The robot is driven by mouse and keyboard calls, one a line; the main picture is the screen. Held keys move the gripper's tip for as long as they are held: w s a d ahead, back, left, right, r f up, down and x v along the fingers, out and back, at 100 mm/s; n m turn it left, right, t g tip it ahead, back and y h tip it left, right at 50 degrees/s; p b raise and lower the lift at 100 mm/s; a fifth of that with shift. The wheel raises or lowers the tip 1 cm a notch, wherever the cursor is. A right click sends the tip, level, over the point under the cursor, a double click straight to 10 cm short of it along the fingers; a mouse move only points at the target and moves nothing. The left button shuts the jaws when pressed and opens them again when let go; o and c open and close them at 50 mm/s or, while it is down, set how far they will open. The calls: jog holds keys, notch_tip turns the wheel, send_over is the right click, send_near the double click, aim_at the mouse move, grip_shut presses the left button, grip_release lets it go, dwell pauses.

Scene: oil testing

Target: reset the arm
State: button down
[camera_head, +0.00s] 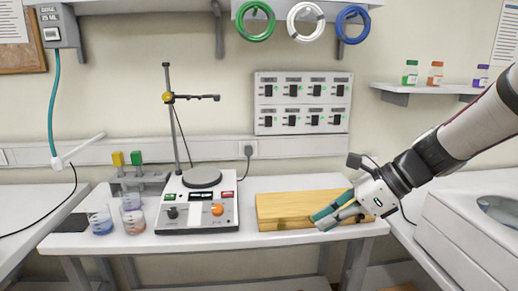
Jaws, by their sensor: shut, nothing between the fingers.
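My gripper (324,216) is at the lower right of the head view, on the arm that reaches in from the right edge. Its fingers point left and a little down, in front of the wooden board (283,208) on the white table. The fingers are shut with nothing seen between them. They hide part of the board's right side. I cannot tell whether the fingers touch the board or are just above it.
A hotplate stirrer (202,218) with a rod stand (172,120) stands left of the board. Several beakers, one of them with blue liquid (101,221), are at the table's left. A white machine (465,240) stands at right. A small bottle shelf (420,88) hangs above.

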jog(key=s+d+r+n+h, duration=0.1)
jog(key=s+n+h, duration=0.2)
jog(key=s+n, duration=0.4)
jog(key=s+d+r+n+t+h, duration=0.1)
jog(key=s+d+n+h, duration=0.1)
jog(key=s+n, duration=0.6)
jog(key=s+d+r+n+h+p, duration=0.1)
jog(key=s+d+n+h, duration=0.1)
jog(key=s+n, duration=0.5)
jog(key=shift+s+d+r+t+h, duration=0.2)
jog(key=shift+s+r+t+h, duration=0.15)
jog(key=shift+h, duration=0.45)
